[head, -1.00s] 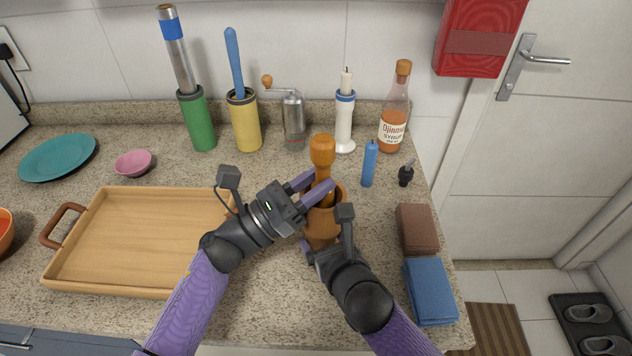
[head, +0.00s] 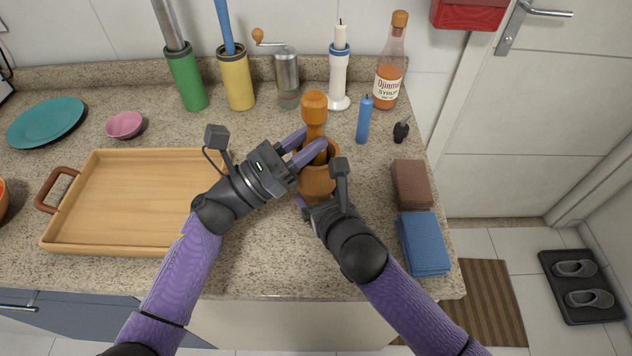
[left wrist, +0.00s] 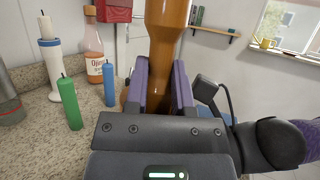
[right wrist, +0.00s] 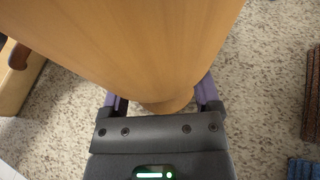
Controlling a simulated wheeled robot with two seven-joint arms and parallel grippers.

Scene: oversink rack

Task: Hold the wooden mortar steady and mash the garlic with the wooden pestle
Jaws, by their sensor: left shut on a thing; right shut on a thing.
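The wooden mortar (head: 317,184) stands upright on the speckled counter near its front right. The wooden pestle (head: 314,107) stands in it, its rounded knob up. My left gripper (head: 305,147) is shut on the pestle shaft just above the mortar rim; the left wrist view shows the pestle (left wrist: 168,45) between its fingers. My right gripper (head: 305,205) is low at the mortar's front, shut on it. In the right wrist view the mortar (right wrist: 130,40) fills the top, with its narrow lower part between the fingers. The garlic is hidden inside the mortar.
A wooden tray (head: 130,203) lies left of the arms. A pepper mill (head: 287,78), candle holder (head: 339,80), syrup bottle (head: 388,75) and blue candle (head: 363,120) stand behind. A brown sponge (head: 411,183) and blue cloth (head: 423,243) lie to the right.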

